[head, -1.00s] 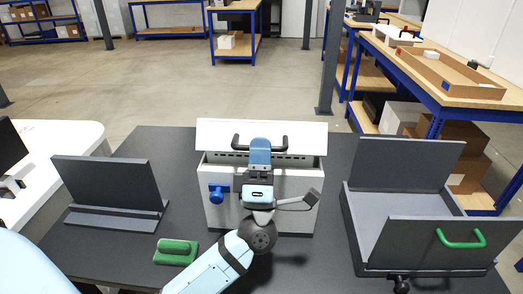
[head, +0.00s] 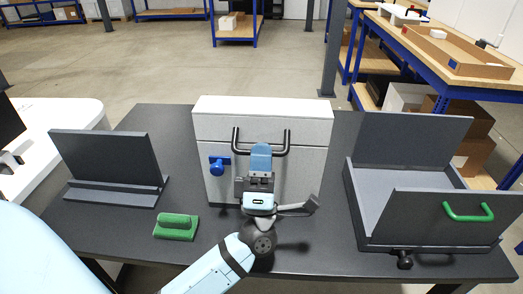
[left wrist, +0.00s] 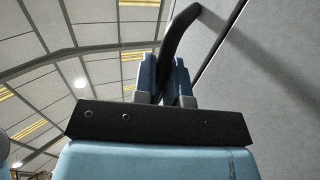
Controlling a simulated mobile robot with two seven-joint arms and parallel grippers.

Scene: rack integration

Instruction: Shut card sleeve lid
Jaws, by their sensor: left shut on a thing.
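The card sleeve is a light grey box (head: 310,180) standing upright on the dark table. Its lid (head: 310,130) sits down on the box, with only a thin seam visible between lid and body. A black U-shaped handle (head: 236,140) is on the lid's front. My left gripper (head: 261,154) is in front of the box, shut on the middle of the handle. In the left wrist view, the blue-padded fingers (left wrist: 164,78) close around the dark handle bar (left wrist: 180,32). The arm hides part of the box's front. My right gripper is not in view.
A blue knob (head: 217,167) sticks out from the box's front left. A dark angled stand (head: 105,160) is at left. An open dark case (head: 430,220) with a green handle is at right.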

